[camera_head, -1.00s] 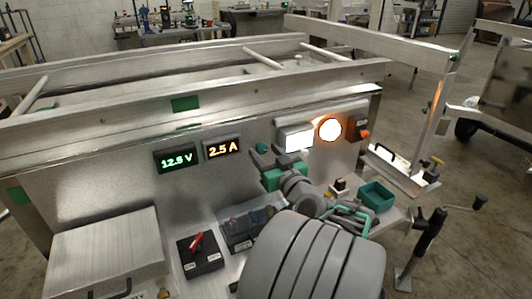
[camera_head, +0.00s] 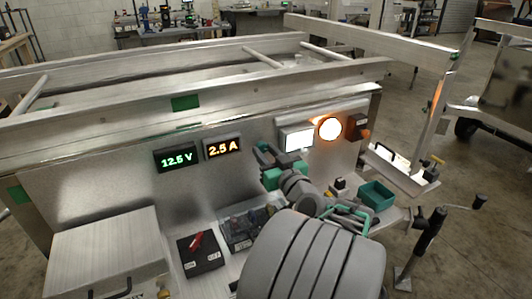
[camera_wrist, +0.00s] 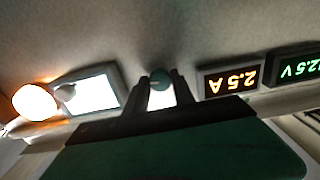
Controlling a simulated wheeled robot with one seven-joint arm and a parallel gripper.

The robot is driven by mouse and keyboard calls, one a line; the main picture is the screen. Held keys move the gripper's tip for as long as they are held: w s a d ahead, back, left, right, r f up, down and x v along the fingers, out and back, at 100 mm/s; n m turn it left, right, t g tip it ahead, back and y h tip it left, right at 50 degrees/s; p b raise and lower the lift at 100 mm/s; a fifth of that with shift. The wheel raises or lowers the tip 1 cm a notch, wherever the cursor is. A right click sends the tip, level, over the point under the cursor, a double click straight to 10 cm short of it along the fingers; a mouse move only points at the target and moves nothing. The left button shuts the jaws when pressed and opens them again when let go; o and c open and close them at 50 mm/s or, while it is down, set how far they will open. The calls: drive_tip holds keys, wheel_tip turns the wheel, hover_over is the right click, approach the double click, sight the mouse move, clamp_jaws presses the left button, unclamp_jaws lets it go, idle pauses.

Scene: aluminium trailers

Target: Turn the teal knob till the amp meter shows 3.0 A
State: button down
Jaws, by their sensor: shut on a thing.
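The amp meter (camera_head: 222,148) on the trailer's metal panel reads 2.5 A in orange, and it shows upside down in the wrist view (camera_wrist: 230,80). The teal knob (camera_wrist: 160,79) sits on the panel to the right of this meter in the head view. My gripper (camera_wrist: 161,84) is shut on the knob, with one dark finger on each side of it. In the head view my gripper (camera_head: 268,157) reaches up to the panel and mostly hides the knob.
A volt meter (camera_head: 177,159) reads 12.5 V to the left. Below stand a black switch box (camera_head: 200,252) and a teal bin (camera_head: 377,195).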

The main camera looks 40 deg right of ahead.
drive_tip(key=shift+m, duration=0.4)
drive_tip(key=m, duration=0.3)
drive_tip(key=shift+m+p, duration=1.05)
drive_tip(key=shift+m, duration=1.45)
drive_tip(key=c, duration=1.1)
unclamp_jaws()
drive_tip(key=shift+o, duration=0.2)
